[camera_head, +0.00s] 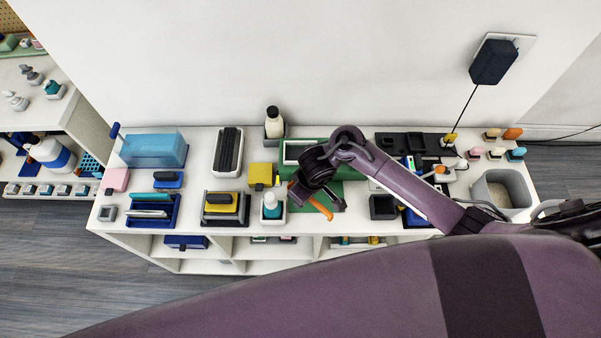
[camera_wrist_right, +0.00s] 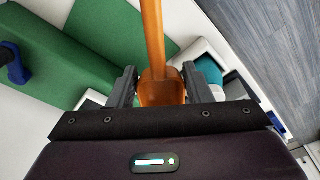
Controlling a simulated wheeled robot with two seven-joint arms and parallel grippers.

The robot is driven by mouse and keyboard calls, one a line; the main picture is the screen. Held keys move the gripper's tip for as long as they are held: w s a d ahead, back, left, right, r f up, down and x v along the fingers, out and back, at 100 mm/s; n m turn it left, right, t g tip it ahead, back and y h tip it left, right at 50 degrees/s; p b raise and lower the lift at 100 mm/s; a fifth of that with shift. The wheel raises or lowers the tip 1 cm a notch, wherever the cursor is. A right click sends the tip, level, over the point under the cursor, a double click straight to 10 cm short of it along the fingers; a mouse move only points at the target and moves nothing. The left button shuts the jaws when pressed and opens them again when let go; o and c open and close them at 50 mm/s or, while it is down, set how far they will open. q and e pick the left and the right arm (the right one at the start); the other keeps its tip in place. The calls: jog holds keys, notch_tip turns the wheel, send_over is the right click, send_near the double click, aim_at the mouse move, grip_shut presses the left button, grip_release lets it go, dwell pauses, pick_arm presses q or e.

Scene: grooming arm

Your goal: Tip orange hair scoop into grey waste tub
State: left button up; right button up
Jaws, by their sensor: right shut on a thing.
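My right gripper (camera_head: 318,196) reaches in from the right and is over the front of the green mat, near the middle of the counter. It is shut on the orange scoop (camera_head: 321,208), which sticks out toward the front edge. In the right wrist view, the scoop (camera_wrist_right: 153,35) runs up from between the fingers of my gripper (camera_wrist_right: 158,88), with a wider part between them. Whether the scoop holds hair cannot be seen. The grey waste tub (camera_head: 483,193) stands at the counter's right end, well apart from the scoop. My left gripper is not in view.
A white and teal bottle (camera_head: 271,205) stands just left of the gripper. A dark square holder (camera_head: 383,207) is to the right. A black power adapter (camera_head: 493,62) hangs on the wall, its cord reaching the counter near several small brushes (camera_head: 476,152).

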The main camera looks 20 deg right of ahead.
aim_at(306, 215)
jog(key=shift+s+d+f, duration=0.15)
jog(key=shift+s+f, duration=0.25)
jog(key=shift+f, duration=0.05)
jog(key=shift+s+f+m, duration=0.1)
jog(key=shift+f+m, duration=0.2)
notch_tip(306, 215, down, 6)
jog(key=b, duration=0.8)
jog(key=shift+f, duration=0.25)
jog(key=shift+f+b, duration=0.6)
jog(key=shift+s+f, duration=0.15)
jog(key=shift+f, duration=0.1)
